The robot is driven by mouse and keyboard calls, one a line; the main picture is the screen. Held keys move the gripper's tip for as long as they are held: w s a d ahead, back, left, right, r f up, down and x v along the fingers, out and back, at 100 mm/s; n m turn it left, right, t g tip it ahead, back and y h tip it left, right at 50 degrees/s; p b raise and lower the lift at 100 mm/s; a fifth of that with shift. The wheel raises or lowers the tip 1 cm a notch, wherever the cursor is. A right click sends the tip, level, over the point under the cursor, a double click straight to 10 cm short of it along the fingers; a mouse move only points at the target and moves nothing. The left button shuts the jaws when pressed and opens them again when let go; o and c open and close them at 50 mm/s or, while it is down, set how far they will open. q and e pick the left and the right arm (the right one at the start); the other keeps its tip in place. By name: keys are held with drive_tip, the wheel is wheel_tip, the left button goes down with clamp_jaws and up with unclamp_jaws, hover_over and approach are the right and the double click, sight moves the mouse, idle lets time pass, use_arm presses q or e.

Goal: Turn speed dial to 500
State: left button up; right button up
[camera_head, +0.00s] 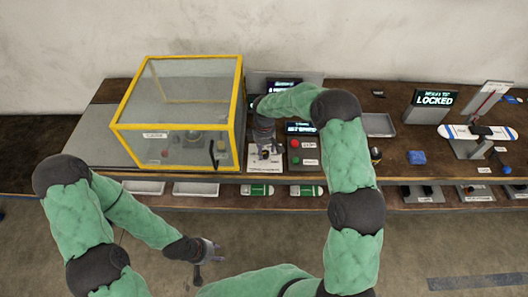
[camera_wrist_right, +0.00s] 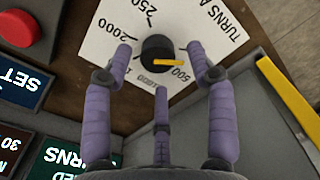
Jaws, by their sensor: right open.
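The speed dial (camera_wrist_right: 158,48) is a black knob with an orange pointer on a white card (camera_wrist_right: 110,35) printed 250, 500, 1000 and 2000. In the right wrist view the pointer reaches right, with its tip close to the 500 mark. My right gripper (camera_wrist_right: 161,62) is open, its three purple fingers spread around the knob; I cannot tell whether any touches it. In the head view my right gripper (camera_head: 265,148) is over the card, and the arm partly hides this area. My left gripper (camera_head: 205,258) hangs empty in front of the bench, fingers apart.
A yellow-framed clear case (camera_head: 240,110) stands close left of the dial; its yellow edge (camera_wrist_right: 288,92) shows near my right fingers. A panel with red and green buttons (camera_head: 294,151) is right of the dial. A LOCKED display (camera_head: 434,99) stands further right.

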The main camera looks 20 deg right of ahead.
drive_tip(key=shift+f, duration=0.9)
drive_tip(key=c, duration=1.1)
drive_tip(key=shift+m, duration=0.3)
drive_tip(key=m+b, duration=0.2)
drive_tip(key=m, duration=0.2)
drive_tip(key=shift+w+r+m+b, duration=0.15)
drive_tip(key=shift+m+b, duration=0.8)
drive_tip(key=shift+m, duration=1.65)
drive_tip(key=shift+w+d+r, duration=0.1)
